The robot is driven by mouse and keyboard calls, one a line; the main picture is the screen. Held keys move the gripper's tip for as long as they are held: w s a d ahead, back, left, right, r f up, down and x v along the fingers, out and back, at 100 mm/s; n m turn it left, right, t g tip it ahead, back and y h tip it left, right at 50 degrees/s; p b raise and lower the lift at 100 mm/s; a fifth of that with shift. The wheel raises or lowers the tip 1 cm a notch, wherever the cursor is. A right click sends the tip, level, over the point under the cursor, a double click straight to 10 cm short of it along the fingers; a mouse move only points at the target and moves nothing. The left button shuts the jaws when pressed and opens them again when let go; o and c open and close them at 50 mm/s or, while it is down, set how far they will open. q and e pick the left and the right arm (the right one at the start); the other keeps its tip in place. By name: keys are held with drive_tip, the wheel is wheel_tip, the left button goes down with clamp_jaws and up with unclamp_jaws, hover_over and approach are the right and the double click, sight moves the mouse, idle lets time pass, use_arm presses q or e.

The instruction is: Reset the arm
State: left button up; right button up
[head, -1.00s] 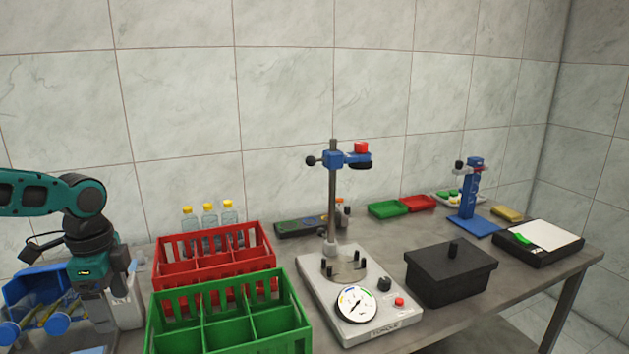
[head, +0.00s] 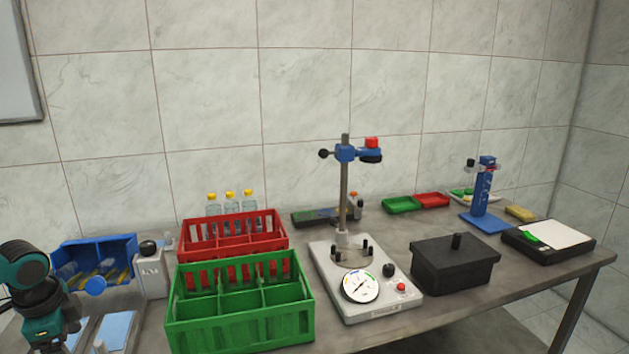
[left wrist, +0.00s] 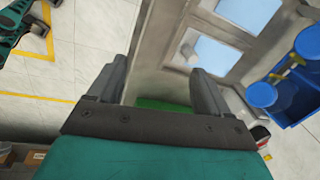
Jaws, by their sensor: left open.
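My left arm, teal and black, is at the lower left edge of the head view, left of the crates and in front of the blue bin. Its fingertips are cut off there. In the left wrist view my left gripper (left wrist: 157,82) is open, with its two dark fingers wide apart and nothing held between them. It points down past the table's edge, with floor tiles to the left and light blue pads to the upper right. A small green patch shows between the fingers; I cannot tell what it is. My right gripper is not in view.
The blue bin (head: 120,247) is at the left. A torque tester (head: 385,305) and a black box (head: 455,268) stand to the right.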

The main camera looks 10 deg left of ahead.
use_arm(q)
drive_tip(key=s+a+f+n+t, duration=0.1)
drive_tip(key=s+f+n, duration=0.1)
drive_tip(key=s+f, duration=0.7)
drive_tip(key=s+d+f+n+t+h, duration=0.1)
drive_tip(key=s+d+f+n+t, duration=0.3)
drive_tip(key=d+f, duration=0.6)
drive_tip(key=w+d+r+t+h, duration=0.1)
drive_tip(key=w+d+t, duration=0.1)
drive_tip(key=d, duration=1.1)
drive_tip(key=w+d+r+n+t+h, duration=0.1)
drive_tip(key=w+d+t, duration=0.1)
drive_tip(key=d, duration=1.1)
drive_tip(key=shift+w+r, duration=0.35)
drive_tip(key=shift+w, duration=0.1)
